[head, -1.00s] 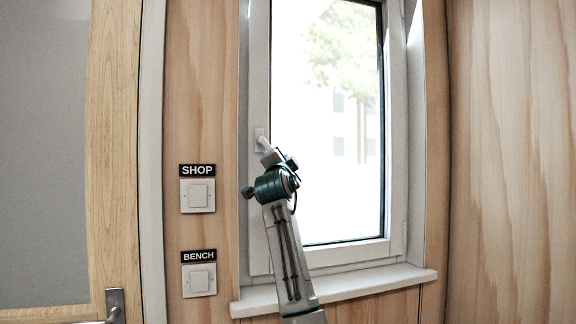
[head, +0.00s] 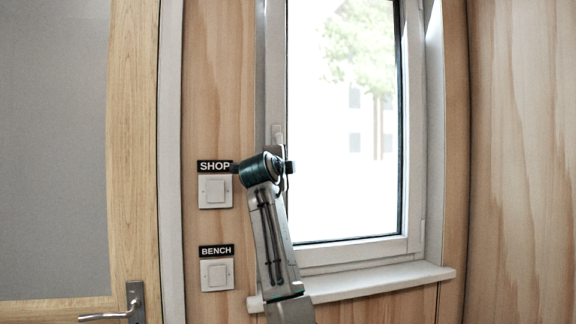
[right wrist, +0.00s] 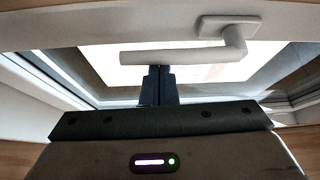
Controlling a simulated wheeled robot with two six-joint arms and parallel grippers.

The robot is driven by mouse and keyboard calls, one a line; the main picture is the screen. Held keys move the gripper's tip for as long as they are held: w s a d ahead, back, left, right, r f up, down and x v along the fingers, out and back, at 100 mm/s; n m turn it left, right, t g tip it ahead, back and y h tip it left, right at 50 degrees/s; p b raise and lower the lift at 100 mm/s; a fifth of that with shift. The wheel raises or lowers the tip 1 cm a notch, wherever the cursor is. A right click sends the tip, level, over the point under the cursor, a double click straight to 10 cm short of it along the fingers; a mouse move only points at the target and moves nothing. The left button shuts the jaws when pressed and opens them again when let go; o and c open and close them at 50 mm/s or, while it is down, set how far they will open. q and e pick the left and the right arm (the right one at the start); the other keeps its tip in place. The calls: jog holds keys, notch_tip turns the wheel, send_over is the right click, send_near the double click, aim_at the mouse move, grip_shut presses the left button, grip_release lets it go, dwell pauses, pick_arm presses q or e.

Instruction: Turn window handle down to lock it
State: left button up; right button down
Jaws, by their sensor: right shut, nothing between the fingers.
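The white window handle (head: 278,133) sits on the left side of the window frame. Its upper part shows in the head view; the rest is behind my right wrist. In the right wrist view, the handle (right wrist: 185,55) shows its mounting plate at the upper right and its long lever reaching left across the picture. My right gripper (right wrist: 159,70) is shut and empty, its dark fingertips overlapping the lever's lower edge in the picture. I cannot tell whether they touch it. In the head view my wrist hides the fingers. My left gripper is not in view.
The white window (head: 413,130) appears shut above a white sill (head: 370,285). Left of it are the SHOP switch (head: 215,191), close to my wrist, and the BENCH switch (head: 217,274). A door with a metal handle (head: 110,316) stands further left.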

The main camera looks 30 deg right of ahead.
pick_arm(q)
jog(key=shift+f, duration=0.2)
pick_arm(e)
jog(key=shift+a, duration=0.1)
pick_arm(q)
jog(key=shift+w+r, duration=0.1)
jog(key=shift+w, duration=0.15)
